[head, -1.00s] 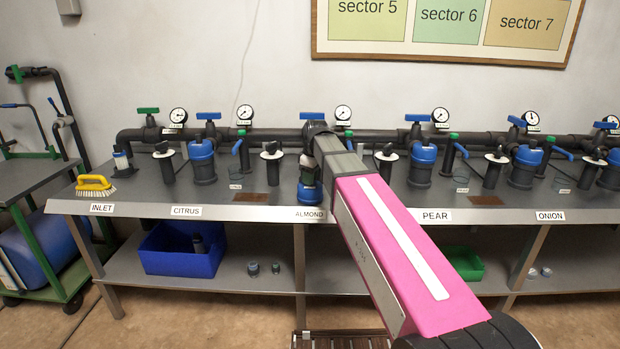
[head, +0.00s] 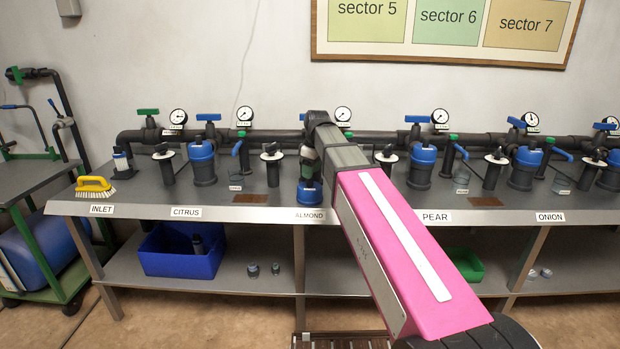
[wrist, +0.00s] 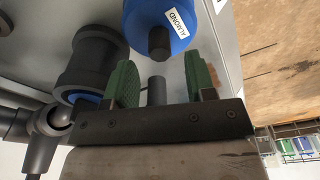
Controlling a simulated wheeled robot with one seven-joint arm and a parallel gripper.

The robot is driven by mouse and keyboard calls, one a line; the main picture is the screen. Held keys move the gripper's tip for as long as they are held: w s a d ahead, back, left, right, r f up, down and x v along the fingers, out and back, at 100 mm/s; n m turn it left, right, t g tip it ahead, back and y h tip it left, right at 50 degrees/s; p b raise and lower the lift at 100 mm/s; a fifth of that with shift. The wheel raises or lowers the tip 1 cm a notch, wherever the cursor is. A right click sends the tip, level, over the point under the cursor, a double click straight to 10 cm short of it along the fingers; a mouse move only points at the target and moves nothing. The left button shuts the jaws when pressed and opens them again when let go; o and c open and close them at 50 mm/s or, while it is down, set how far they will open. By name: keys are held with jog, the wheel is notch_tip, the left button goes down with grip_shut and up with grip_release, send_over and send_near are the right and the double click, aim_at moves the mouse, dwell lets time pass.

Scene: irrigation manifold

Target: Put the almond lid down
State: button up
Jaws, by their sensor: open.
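The almond lid (head: 310,194) is a blue cap that appears to rest on the grey bench top near the front edge, just above the ALMOND label. In the wrist view the lid (wrist: 155,18) shows its white ALMOND tag and a dark knob. My gripper (wrist: 160,60) is open, its green fingers apart on either side of the knob, with nothing clamped. In the head view my arm hides most of the gripper and the almond filter body. A black filter body (wrist: 92,60) stands beside the gripper in the wrist view.
Other blue-topped filters (head: 202,160), black valves and gauges line the pipe behind. A yellow brush (head: 94,187) lies at the left end of the bench. A blue bin (head: 180,262) is on the lower shelf. Bench top left of the lid has a flat brown plate (head: 250,198).

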aim_at(313, 187)
notch_tip(313, 187, up, 8)
jog(key=d, duration=0.1)
jog(key=shift+s+r, duration=0.15)
jog(key=shift+s, duration=0.05)
jog(key=shift+s, duration=0.1)
dwell(0.3)
